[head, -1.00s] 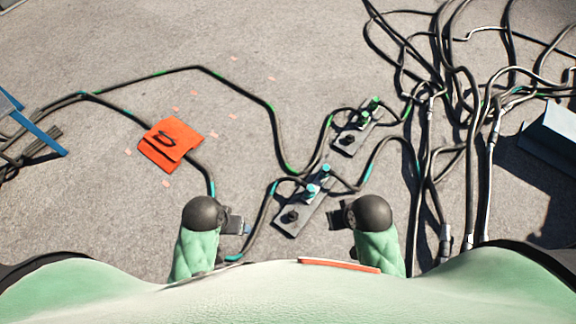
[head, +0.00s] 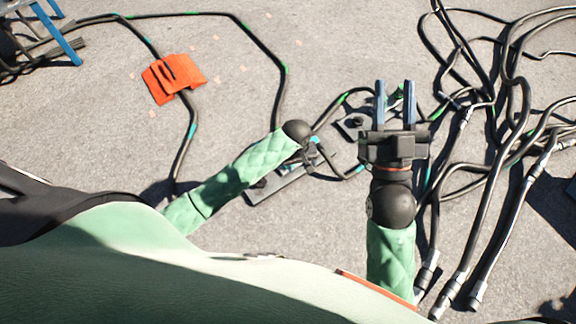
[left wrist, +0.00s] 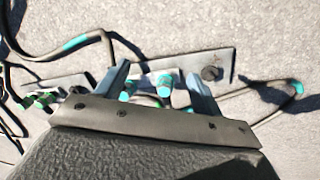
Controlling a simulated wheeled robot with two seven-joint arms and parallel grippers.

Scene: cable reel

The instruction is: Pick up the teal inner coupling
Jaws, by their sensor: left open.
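In the left wrist view, two teal couplings (left wrist: 165,86) and (left wrist: 127,90) show in the gap between the fingers of my left gripper (left wrist: 158,84). They are by a dark plate (left wrist: 190,62) with a black knob. I cannot tell which is the inner one, or whether the fingers are down at their height. The left gripper is open, with no finger visibly closed on a coupling. In the head view, my left gripper (head: 308,154) is mostly hidden by its wrist, over the plate (head: 262,188). My right gripper (head: 395,88) is open and empty, near the farther plate (head: 350,125).
Green couplings (left wrist: 40,100) are on the neighbouring plate. Tangled black cables (head: 505,110) cover the right side.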

